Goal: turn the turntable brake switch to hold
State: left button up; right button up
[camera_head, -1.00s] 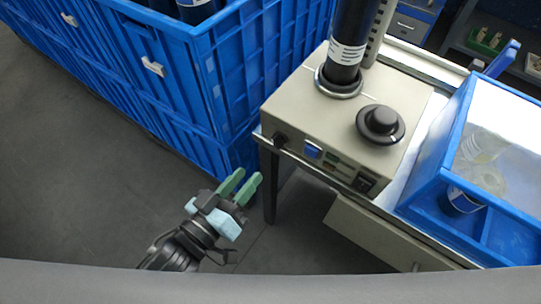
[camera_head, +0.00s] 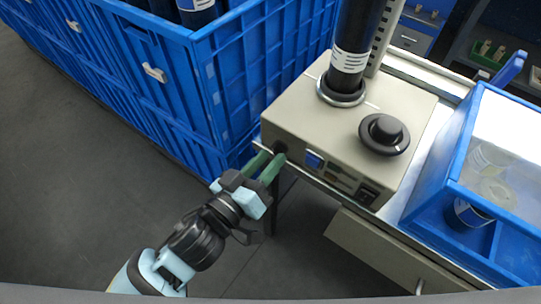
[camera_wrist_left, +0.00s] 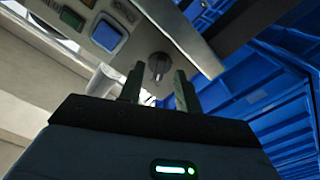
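The beige turntable unit (camera_head: 330,125) stands on a bench, with a small dark rotary switch (camera_head: 281,147) at the left end of its front face. The same switch shows in the left wrist view (camera_wrist_left: 158,66) as a dark round knob with a raised grip. My left gripper (camera_head: 267,163) is open, its two green fingers pointing at the switch. In the wrist view the fingers (camera_wrist_left: 159,88) stand on either side of the knob in the picture; I cannot tell whether they touch it. The switch's label and setting are too small to read. My right gripper is not in view.
The front panel also has a blue button (camera_head: 313,160) and a black rocker switch (camera_head: 367,195). A large black dial (camera_head: 384,134) and a dark roll (camera_head: 352,50) are on top. Blue crates (camera_head: 180,85) stand close on the left; a blue bin (camera_head: 425,195) is at right.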

pick_arm(q)
jog(key=shift+w+d, duration=0.4)
jog(key=shift+w, duration=0.15)
jog(key=shift+c, duration=0.3)
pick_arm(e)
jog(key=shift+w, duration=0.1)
pick_arm(q)
grip_shut()
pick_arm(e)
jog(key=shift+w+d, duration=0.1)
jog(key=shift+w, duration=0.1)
